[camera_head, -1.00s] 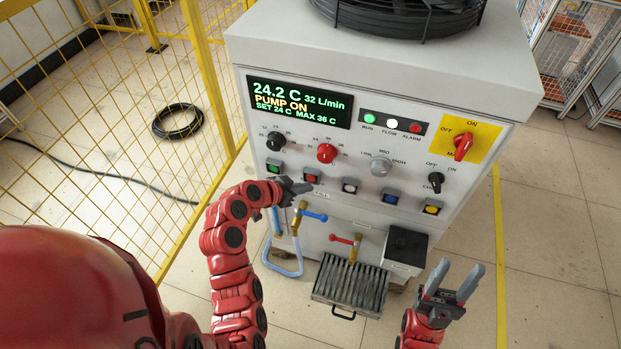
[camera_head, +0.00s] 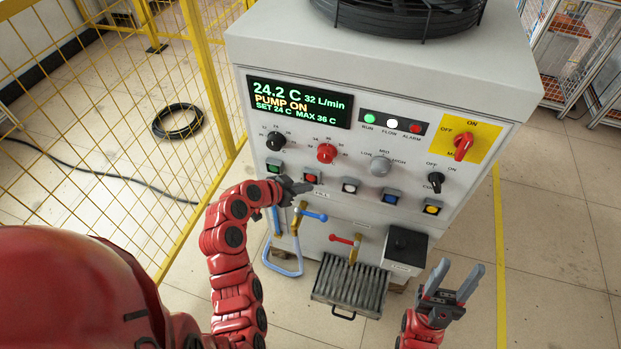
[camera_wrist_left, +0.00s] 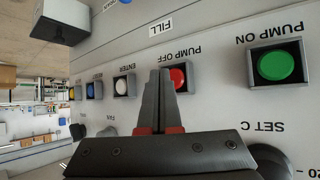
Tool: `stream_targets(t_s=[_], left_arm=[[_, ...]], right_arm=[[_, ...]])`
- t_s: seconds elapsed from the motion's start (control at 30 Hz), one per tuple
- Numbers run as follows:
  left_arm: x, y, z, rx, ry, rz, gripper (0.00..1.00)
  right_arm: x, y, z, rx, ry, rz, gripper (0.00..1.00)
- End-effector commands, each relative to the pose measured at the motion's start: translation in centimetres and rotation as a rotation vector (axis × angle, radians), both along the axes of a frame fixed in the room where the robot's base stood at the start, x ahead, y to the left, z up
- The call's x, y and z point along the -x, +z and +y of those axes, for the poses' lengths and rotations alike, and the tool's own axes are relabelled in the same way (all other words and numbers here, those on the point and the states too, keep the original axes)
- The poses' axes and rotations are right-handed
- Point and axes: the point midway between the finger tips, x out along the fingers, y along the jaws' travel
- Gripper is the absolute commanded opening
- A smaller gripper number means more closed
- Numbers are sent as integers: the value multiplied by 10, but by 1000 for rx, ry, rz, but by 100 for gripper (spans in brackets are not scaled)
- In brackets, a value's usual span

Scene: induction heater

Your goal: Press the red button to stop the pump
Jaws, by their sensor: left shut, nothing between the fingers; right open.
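The red button (camera_head: 312,177) is on the machine's front panel in a row of coloured buttons. In the left wrist view the red button (camera_wrist_left: 179,77) is labelled PUMP OFF and is partly covered by my fingers. My left gripper (camera_head: 306,187) is shut and empty, with its tips close to the red button. In the left wrist view the shut fingers (camera_wrist_left: 160,72) lie just beside the button's face; I cannot tell if they touch it. My right gripper (camera_head: 459,268) is open and empty, low at the right in front of the machine. The display (camera_head: 299,101) reads PUMP ON.
The green PUMP ON button (camera_wrist_left: 276,65) is beside the red one. A white button (camera_head: 350,186) is on its other side. A blue-handled valve (camera_head: 314,215) and a red-handled valve (camera_head: 343,240) are below. A yellow fence (camera_head: 213,90) stands at left.

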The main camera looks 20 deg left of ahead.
Motion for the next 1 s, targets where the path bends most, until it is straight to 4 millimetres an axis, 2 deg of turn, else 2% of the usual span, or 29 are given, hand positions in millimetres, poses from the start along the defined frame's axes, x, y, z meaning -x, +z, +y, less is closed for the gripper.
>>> stream_targets(t_s=[0.23, 1.0], left_arm=[[-7, -2, 0, -1, -1, 0, 0], [-12, 0, -1, -1, -1, 0, 0]], right_arm=[[0, -9, 0, 0, 0, 0, 50], [0, -12, 0, 0, 0, 0, 50]])
